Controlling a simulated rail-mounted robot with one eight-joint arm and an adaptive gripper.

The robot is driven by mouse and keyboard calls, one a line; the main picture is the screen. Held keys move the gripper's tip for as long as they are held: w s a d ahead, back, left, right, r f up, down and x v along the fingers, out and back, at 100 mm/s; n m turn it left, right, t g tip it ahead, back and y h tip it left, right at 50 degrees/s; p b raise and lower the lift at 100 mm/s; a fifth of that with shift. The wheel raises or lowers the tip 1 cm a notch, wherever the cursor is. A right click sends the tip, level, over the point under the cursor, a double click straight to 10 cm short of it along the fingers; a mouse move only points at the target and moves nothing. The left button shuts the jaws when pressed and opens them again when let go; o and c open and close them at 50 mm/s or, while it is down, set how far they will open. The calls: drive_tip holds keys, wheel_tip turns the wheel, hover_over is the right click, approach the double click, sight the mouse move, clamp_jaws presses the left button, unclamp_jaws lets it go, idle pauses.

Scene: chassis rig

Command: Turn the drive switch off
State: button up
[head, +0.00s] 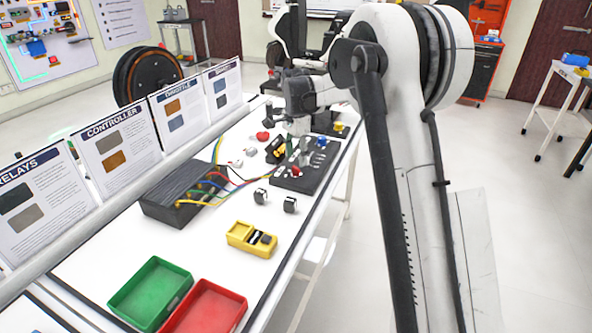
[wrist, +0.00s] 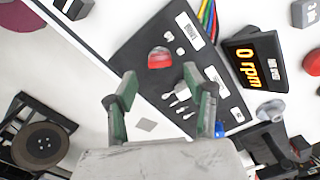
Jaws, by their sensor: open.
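A black control panel (head: 312,176) lies on the white bench; it also fills the middle of the wrist view (wrist: 140,50). I cannot read the labels, so I cannot tell which control is the drive switch. My gripper (wrist: 160,76) is open and empty above the panel, its green-padded fingers on either side of the levers in the picture. In the head view my gripper (head: 303,150) hides part of the panel. A display (wrist: 253,60) reads 0 rpm.
Coloured cables run from the panel to a black box (head: 180,192). A yellow device (head: 252,240), a green tray (head: 150,292) and a red tray (head: 207,308) lie toward the near end. Sign boards (head: 115,150) line the left edge. Two small dark blocks sit near the panel.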

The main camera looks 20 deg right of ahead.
sight(296, 168)
drive_tip(key=shift+f+b, duration=0.3)
drive_tip(key=shift+f, duration=2.1)
drive_tip(key=c, duration=1.1)
drive_tip(key=shift+n, duration=0.3)
drive_tip(key=n, duration=0.5)
drive_tip(key=shift+n, duration=0.4)
drive_tip(key=n, duration=0.5)
drive_tip(key=shift+n, duration=0.4)
